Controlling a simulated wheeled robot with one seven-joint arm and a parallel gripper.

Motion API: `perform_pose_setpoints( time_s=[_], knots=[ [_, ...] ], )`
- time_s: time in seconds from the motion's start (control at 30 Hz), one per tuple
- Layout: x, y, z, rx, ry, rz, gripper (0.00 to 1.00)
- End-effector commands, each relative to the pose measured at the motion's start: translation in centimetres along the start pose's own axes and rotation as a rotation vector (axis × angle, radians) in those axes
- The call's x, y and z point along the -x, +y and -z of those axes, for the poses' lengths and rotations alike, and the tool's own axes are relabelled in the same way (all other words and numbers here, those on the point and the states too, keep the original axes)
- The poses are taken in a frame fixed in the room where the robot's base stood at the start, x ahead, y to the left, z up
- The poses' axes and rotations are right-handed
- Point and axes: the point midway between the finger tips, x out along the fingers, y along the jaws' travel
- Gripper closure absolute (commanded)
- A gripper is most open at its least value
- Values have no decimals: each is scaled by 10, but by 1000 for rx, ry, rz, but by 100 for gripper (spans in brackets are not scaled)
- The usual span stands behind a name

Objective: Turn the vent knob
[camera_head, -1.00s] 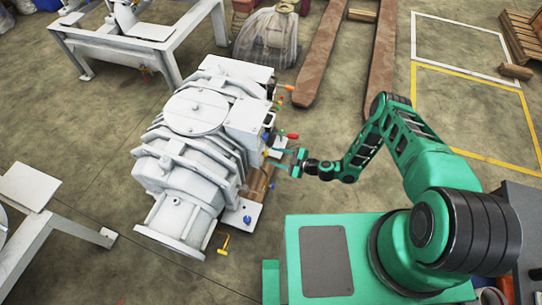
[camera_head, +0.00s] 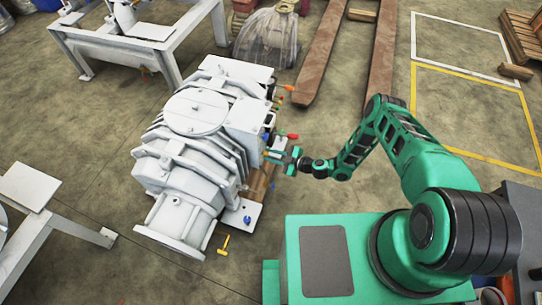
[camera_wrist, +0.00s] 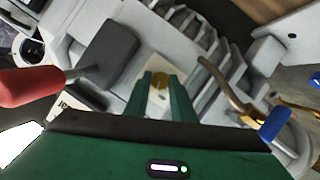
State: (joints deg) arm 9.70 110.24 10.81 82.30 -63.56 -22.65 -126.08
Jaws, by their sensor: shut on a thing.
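The vent knob looks like a small brass-yellow round part (camera_wrist: 160,91) on the pale vacuum machine (camera_head: 190,135). In the wrist view it sits between the two green fingers of my gripper (camera_wrist: 160,86), which are shut on it. In the head view my gripper (camera_head: 276,157) is at the machine's right side, and the knob is too small and covered there to make out.
A red-handled lever (camera_wrist: 28,87) is left of my gripper in the wrist view, with a dark grey block (camera_wrist: 106,52) beside it. A blue-ended part (camera_wrist: 274,124) is at right. A yellow handle (camera_head: 225,243) lies at the machine's lower front.

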Motion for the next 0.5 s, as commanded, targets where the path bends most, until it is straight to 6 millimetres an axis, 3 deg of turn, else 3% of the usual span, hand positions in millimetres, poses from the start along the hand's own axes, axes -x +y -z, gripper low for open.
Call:
perform_pose_setpoints(
  time_s=[0.5],
  knots=[
    [0,5,-1,-275,0,113,100]
  ],
)
